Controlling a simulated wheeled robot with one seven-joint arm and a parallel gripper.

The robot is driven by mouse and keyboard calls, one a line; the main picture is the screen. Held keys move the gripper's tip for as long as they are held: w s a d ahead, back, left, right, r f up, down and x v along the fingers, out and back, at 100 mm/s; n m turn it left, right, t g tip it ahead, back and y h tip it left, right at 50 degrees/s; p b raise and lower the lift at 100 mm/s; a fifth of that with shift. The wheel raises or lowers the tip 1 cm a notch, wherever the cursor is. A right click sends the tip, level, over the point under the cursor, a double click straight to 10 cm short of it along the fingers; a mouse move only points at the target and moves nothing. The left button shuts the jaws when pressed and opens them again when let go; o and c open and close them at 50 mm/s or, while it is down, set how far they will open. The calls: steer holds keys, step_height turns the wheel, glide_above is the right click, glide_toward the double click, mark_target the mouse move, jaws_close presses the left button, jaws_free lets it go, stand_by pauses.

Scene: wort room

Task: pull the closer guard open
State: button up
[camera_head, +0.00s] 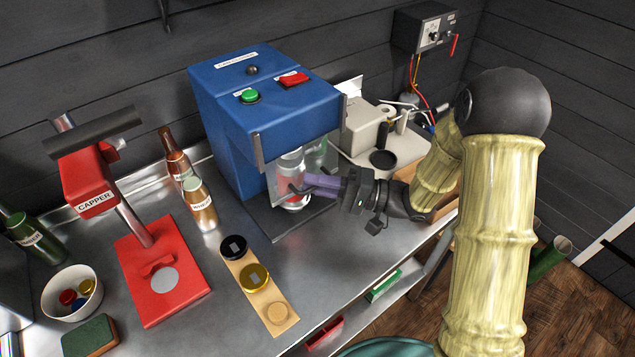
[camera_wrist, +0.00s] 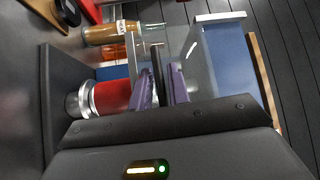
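The closer (camera_head: 262,110) is a big blue machine on the steel bench, with a green button and a red switch on top. Its guard (camera_head: 282,187) is a clear panel at the front; in the wrist view the clear panel (camera_wrist: 150,38) lies beyond my fingertips. A dark bar handle (camera_wrist: 157,66) on it sits between my purple fingers. My gripper (camera_head: 308,186) reaches the guard from the right; it also shows in the wrist view (camera_wrist: 163,80). The fingers stand apart with a narrow gap, and contact with the handle is not clear. A red-and-silver can (camera_wrist: 108,97) is behind the guard.
A red capper (camera_head: 160,270), brown bottles (camera_head: 200,203), a wooden strip with discs (camera_head: 240,270) and a white bowl (camera_head: 70,293) stand left. A beige device (camera_head: 362,130) stands right of the closer.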

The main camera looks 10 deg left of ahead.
mark_target(318, 143)
jaws_close()
step_height(318, 143, up, 11)
steer(key=p, duration=1.1)
steer(key=shift+p, duration=0.35)
jaws_free()
steer(key=shift+d, duration=0.1)
steer(key=w+d+f+b, duration=0.1)
steer(key=d+b, duration=0.3)
steer(key=d, duration=1.3)
steer(key=shift+w+f, duration=0.25)
steer(key=shift+f, duration=0.4)
